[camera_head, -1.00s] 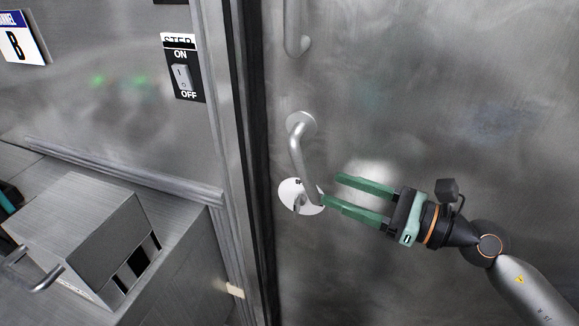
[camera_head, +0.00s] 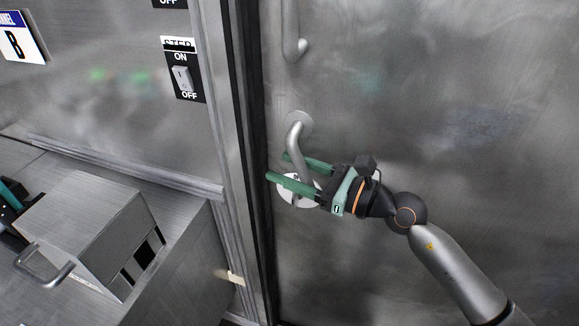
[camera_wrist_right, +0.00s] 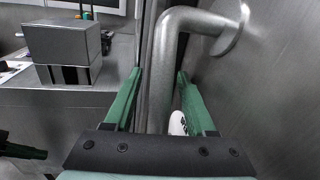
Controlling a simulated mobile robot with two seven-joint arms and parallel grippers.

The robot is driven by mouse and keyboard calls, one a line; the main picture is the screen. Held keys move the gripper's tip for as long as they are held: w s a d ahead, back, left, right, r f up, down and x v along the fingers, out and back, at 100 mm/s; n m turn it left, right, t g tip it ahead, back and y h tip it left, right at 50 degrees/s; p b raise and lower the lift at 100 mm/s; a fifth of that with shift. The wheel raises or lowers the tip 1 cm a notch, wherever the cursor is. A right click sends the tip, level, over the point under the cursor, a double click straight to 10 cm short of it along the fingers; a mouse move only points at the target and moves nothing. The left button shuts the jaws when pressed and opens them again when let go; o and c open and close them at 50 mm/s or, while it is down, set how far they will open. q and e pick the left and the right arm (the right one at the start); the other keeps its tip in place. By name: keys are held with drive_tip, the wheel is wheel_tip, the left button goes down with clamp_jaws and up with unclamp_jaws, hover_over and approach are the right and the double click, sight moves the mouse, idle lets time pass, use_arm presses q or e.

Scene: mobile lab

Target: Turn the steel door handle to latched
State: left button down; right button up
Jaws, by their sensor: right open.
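The steel door handle (camera_head: 299,140) is a bent lever on a round mount on the metal door. Its bar hangs down, slightly tilted, over a white round plate (camera_head: 284,191). My right gripper (camera_head: 278,166) is open, its green fingers reaching past the bar from the right. In the right wrist view, the handle bar (camera_wrist_right: 163,75) stands between the two spread fingers of the right gripper (camera_wrist_right: 160,90), with gaps on both sides. The lower bar is partly hidden by the gripper. Part of my left gripper (camera_head: 12,192) shows at the left edge; its jaws are unclear.
A second fixed pull handle (camera_head: 292,35) is higher on the door. The door frame (camera_head: 222,130) runs left of the handle. An ON/OFF switch (camera_head: 182,78) is on the wall. A metal box (camera_head: 80,225) stands on the bench at left. The door's right side is clear.

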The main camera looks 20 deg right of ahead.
clamp_jaws()
idle(1.3)
